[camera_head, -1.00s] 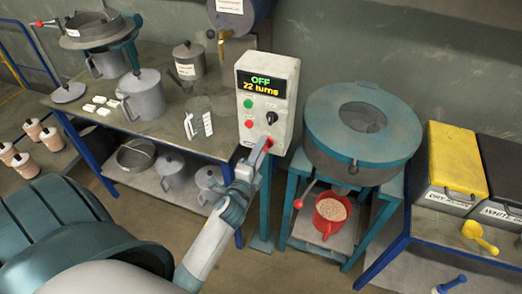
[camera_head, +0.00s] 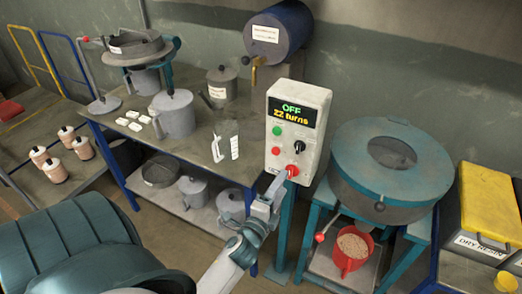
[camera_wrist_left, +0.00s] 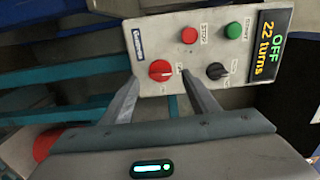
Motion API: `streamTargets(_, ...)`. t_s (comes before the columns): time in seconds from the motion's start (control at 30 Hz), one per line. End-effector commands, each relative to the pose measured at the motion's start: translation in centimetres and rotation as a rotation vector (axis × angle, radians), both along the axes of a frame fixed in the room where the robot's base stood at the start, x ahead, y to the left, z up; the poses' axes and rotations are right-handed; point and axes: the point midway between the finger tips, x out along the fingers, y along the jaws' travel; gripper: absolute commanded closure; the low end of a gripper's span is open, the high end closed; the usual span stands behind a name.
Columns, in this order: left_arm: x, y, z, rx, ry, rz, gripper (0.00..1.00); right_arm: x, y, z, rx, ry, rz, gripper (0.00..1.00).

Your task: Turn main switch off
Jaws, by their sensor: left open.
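The control box (camera_head: 296,130) is a pale upright panel whose display reads OFF and 22 turns. Its main switch is the red rotary knob (camera_head: 292,171) near the bottom, partly covered by my gripper in the head view. My left gripper (camera_head: 284,176) is in front of this knob. In the left wrist view the red knob (camera_wrist_left: 160,70) shows between the tips of my open left gripper (camera_wrist_left: 160,78), with nothing held. I cannot tell whether a finger touches it. My right gripper is not in view.
The box also has a black knob (camera_wrist_left: 216,71), a red button (camera_wrist_left: 189,35) and a green button (camera_wrist_left: 234,30). A teal round machine (camera_head: 392,165) with a red cup (camera_head: 352,250) stands close on the right. A bench (camera_head: 190,152) with jugs stands left.

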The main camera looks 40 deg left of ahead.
Motion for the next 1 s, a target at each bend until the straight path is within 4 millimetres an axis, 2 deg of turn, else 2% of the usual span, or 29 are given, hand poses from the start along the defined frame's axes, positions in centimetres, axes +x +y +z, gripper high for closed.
streamTargets(0.3,-6.0,-1.4,-0.4,-0.002,0.003,0.001,0.45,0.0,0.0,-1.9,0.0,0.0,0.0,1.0)
streamTargets(0.6,-10.9,-2.6,-0.3,-0.002,0.003,0.001,0.45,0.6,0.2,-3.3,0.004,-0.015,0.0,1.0)
streamTargets(0.83,-12.8,-3.0,-0.2,-0.002,0.001,0.001,0.45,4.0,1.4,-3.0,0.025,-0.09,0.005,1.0)
streamTargets(1.0,-13.1,-3.1,-0.1,-0.001,0.002,0.001,0.45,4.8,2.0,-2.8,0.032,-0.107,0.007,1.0)
